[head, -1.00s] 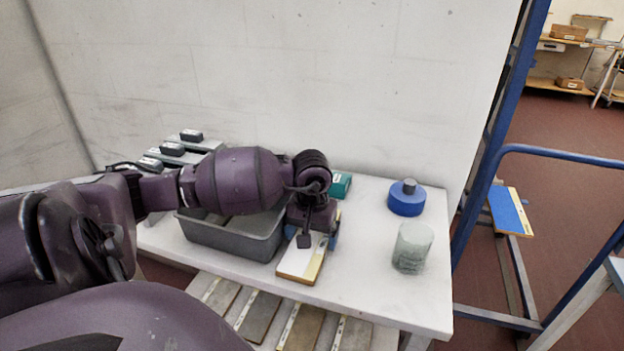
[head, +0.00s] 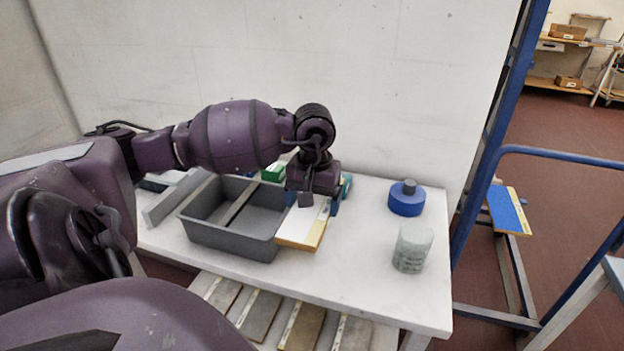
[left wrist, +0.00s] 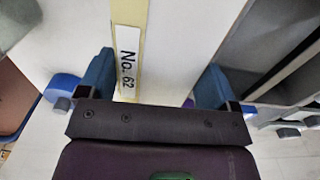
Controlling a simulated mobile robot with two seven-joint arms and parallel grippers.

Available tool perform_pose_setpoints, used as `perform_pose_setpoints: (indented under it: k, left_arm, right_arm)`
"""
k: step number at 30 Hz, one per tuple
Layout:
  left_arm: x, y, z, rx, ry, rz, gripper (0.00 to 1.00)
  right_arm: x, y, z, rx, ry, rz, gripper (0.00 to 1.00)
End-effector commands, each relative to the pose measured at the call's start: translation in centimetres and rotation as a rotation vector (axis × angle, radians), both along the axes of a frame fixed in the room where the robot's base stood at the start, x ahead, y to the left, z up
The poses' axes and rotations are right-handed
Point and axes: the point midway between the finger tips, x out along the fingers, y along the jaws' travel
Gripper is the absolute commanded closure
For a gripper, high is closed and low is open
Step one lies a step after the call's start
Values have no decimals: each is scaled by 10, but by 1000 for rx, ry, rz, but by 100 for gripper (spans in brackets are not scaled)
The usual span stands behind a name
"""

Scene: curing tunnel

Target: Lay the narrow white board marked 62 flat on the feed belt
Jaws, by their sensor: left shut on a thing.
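The narrow white board (head: 297,228) has a yellowish strip along one side and a tan front edge. In the left wrist view its label reads "No. 62" (left wrist: 128,62). My left gripper (left wrist: 156,84) is shut on this board, with one blue finger at each side of it. In the head view the gripper (head: 318,203) hides the board's far end, and the board appears held just above the white table, beside the grey bin. My right gripper is not in view. I cannot make out the feed belt.
The grey open bin (head: 232,247) stands left of the board on the white table (head: 360,290). A blue round container (head: 407,200) and a greenish translucent cylinder (head: 412,247) stand at right. Several labelled boards (head: 262,315) lie below the table's front edge. A blue metal frame (head: 487,160) rises at right.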

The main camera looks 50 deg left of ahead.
Motion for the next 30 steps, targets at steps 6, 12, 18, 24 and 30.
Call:
perform_pose_setpoints:
  k: [6,12,18,24,30]
  left_arm:
    - [0,0,56,3,-5,-1,46]
    - [0,0,88,0,-2,0,46]
    - [0,0,103,0,0,0,46]
    - [0,0,105,0,1,0,46]
    - [0,0,105,0,1,0,46]
  right_arm:
    - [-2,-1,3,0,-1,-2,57]
    - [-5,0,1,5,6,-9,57]
    - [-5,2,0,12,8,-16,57]
    - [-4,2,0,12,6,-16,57]
    - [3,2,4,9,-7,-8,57]
